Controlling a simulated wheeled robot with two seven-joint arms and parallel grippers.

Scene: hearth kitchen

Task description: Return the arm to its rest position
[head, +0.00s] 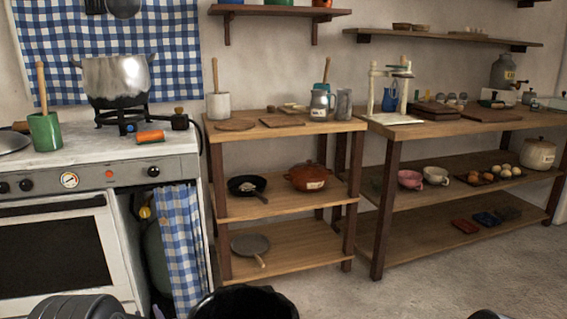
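A dark grey part of my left arm shows at the bottom left edge, in front of the stove. My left gripper (150,312) is only barely in view at the bottom edge, just right of that part. Its fingers are mostly cut off, so I cannot tell whether it is open or shut. I see nothing held in it. A small dark curved piece at the bottom edge right of centre may be my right arm. My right gripper is not visible.
The white stove (55,240) stands left, with a metal pot (116,76) on top. A wooden shelf unit (285,205) and a longer wooden table (470,128) stand behind. A black round-rimmed container (243,303) is at the bottom centre. The floor (430,280) at right is clear.

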